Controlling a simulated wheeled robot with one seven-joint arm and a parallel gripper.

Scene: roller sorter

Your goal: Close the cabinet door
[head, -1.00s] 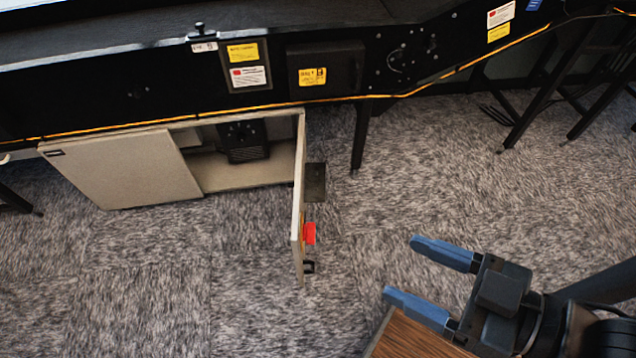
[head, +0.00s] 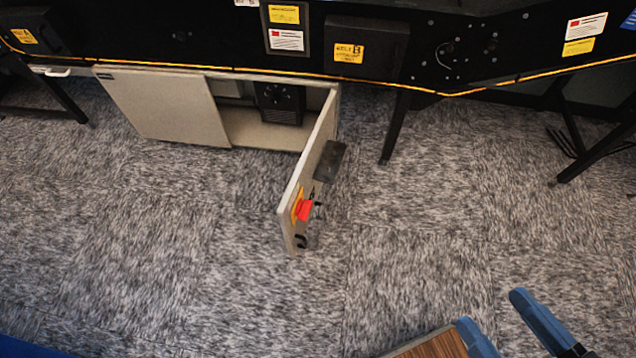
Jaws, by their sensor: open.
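The cabinet (head: 165,107) is a low beige unit under the black machine. Its left door is shut. Its right door (head: 307,178) stands wide open, swung out toward me from a hinge at the cabinet's right end. The door's outer face carries a dark box, a red tag (head: 306,210) and a dark handle (head: 301,241) near its free edge. My gripper (head: 500,318) is at the bottom right, with its blue fingers apart and nothing seen between them. It is well clear of the door, to its right and nearer me. The gripper's body is out of frame.
A black device (head: 279,103) sits inside the cabinet. A wood-topped surface (head: 436,346) shows at the bottom edge beside my gripper. Machine legs (head: 396,128) stand to the right of the cabinet. The carpet (head: 420,225) between gripper and door is clear.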

